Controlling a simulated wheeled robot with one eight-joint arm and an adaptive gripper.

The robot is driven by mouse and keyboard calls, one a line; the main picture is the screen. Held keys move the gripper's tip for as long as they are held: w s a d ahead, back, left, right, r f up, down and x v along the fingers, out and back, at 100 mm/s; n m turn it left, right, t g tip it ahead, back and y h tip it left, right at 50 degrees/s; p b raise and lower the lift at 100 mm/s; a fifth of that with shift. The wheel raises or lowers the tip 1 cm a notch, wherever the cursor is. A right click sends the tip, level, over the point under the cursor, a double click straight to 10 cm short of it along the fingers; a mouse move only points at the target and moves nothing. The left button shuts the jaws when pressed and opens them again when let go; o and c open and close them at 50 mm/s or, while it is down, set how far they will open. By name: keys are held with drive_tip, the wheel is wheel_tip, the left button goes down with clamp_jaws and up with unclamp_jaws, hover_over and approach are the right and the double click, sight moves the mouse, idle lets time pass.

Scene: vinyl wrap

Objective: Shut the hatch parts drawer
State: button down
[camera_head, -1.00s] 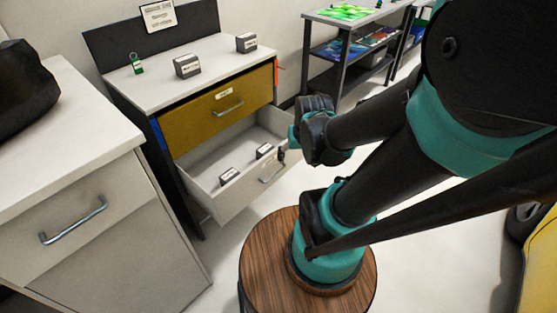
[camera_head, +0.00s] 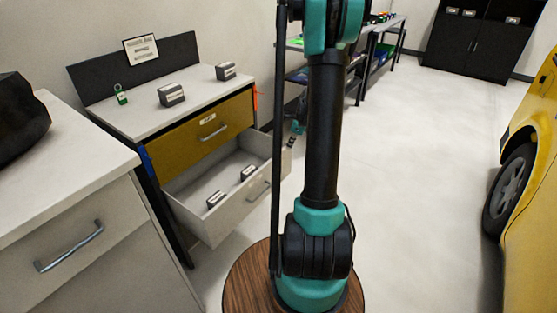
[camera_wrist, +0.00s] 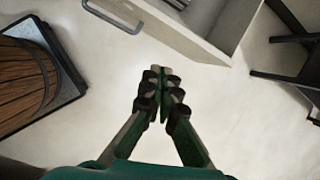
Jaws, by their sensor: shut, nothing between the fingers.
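The lower drawer (camera_head: 241,211) of the workbench is pulled out, its pale grey front and metal handle (camera_head: 257,191) facing the floor. Two small labelled boxes lie inside it, one of them here (camera_head: 215,199). The yellow drawer (camera_head: 190,139) above it is shut. My gripper (camera_head: 291,141) is partly hidden behind my arm, near the right end of the open drawer. In the wrist view my gripper (camera_wrist: 165,76) is shut and empty over bare floor, apart from the drawer front (camera_wrist: 185,32) and handle (camera_wrist: 112,16) above it in the picture.
The workbench top (camera_head: 140,117) bears two boxes and a green tag. A pale cabinet (camera_head: 75,200) with a dark bag stands close on the left. A yellow car (camera_head: 532,200) stands at the right. The floor (camera_head: 425,170) between is clear. A dark-legged frame (camera_wrist: 285,60) is at the wrist view's right.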

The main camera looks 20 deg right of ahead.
wheel_tip(320, 180, down, 3)
drive_tip(key=w+d+m, duration=0.2)
drive_tip(key=d+m, duration=0.1)
drive_tip(key=m, duration=0.1)
hover_over(276, 163)
drive_tip(key=s+d, duration=0.2)
drive_tip(key=shift+w+a+f, duration=0.1)
drive_tip(key=shift+f, duration=2.25)
drive_tip(key=shift+a+f, duration=0.1)
drive_tip(key=shift+f, duration=2.2)
drive_tip(key=shift+w, duration=0.1)
drive_tip(key=w+a, duration=1.2)
drive_tip(key=w, duration=0.5)
drive_tip(key=shift+w+a, duration=0.25)
drive_tip(key=shift+a, duration=0.15)
